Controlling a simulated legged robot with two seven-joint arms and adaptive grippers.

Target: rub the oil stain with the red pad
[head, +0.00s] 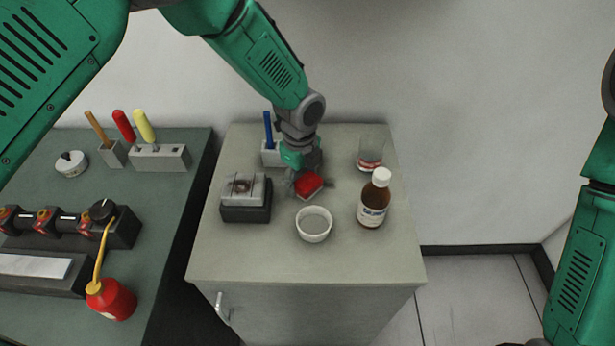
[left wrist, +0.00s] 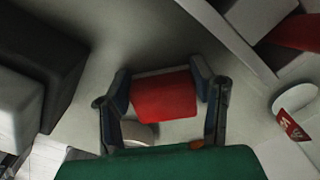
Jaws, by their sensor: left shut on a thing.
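The red pad (head: 309,184) is held in my left gripper (head: 308,190) over the grey cabinet top, behind the white bowl. In the left wrist view the red pad (left wrist: 163,96) sits between the two fingers, which are shut on it. A small dark reddish stain (head: 240,186) shows on the pale block that rests on a black base, left of the gripper. The pad is apart from the stain. Of my right arm only the green forearm shows at the right edge; its gripper is not seen.
On the cabinet top (head: 280,262) stand the white bowl (head: 314,237), a brown bottle (head: 374,200) with a white cap, a glass (head: 370,155) with reddish contents, and a grey holder with a blue-handled tool (head: 268,130). A green bench (head: 165,215) with a red oil can (head: 112,300) stands left.

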